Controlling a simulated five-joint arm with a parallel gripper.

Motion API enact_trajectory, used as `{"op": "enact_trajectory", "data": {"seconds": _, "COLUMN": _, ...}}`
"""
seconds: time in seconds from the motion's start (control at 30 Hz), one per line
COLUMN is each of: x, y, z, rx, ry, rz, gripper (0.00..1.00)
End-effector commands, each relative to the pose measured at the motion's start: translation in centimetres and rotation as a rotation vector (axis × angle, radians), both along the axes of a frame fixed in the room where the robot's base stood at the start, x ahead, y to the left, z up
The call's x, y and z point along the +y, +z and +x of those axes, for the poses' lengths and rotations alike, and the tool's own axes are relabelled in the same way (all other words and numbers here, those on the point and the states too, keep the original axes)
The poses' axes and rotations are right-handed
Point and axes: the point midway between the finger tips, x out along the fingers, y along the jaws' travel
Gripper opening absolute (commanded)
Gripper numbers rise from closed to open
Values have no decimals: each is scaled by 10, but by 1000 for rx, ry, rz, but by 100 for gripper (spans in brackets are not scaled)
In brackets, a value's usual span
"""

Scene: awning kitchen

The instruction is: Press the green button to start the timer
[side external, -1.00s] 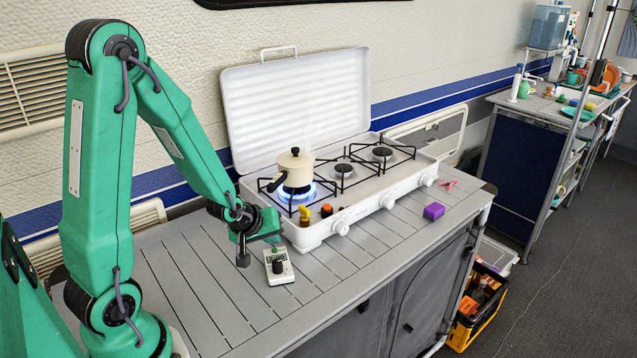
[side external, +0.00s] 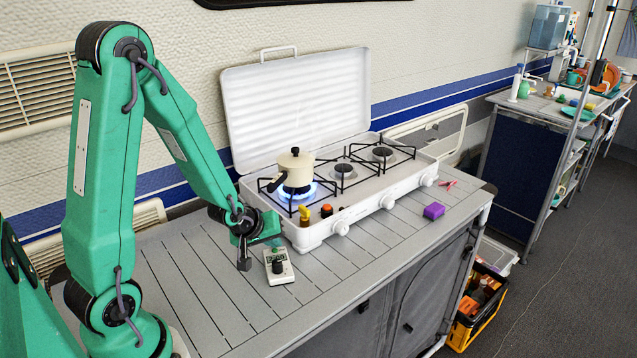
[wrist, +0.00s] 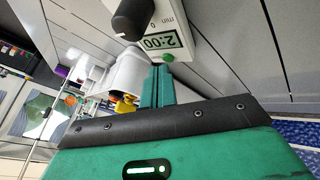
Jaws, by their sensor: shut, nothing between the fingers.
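The timer (side external: 281,274) is a small pale box with a dark knob and a display, lying on the slatted counter in front of the stove. In the wrist view the timer (wrist: 186,22) shows a display that seems to read 2:00. The green button (wrist: 168,58) is a small round dome beside the display, at the timer's edge nearest my fingers. My gripper (wrist: 161,72) is shut and empty, its fingertips just short of the button in that view. I cannot tell whether they touch it. In the side view my gripper (side external: 264,238) is by the timer's back-left end.
A white stove (side external: 372,190) with its lid up stands behind the timer. A cream pot (side external: 296,170) sits over a lit blue flame. A yellow object (side external: 304,215) is at the stove's front corner. A purple block (side external: 434,211) lies to the right. The counter's left part is clear.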

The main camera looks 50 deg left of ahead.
Motion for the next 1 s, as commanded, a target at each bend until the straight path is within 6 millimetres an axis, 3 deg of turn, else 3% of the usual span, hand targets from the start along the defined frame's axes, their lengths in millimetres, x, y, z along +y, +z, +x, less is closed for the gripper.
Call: {"op": "enact_trajectory", "data": {"seconds": 1.0, "x": 0, "y": -7, "z": 0, "rx": 0, "ry": 0, "rz": 0, "gripper": 0}}
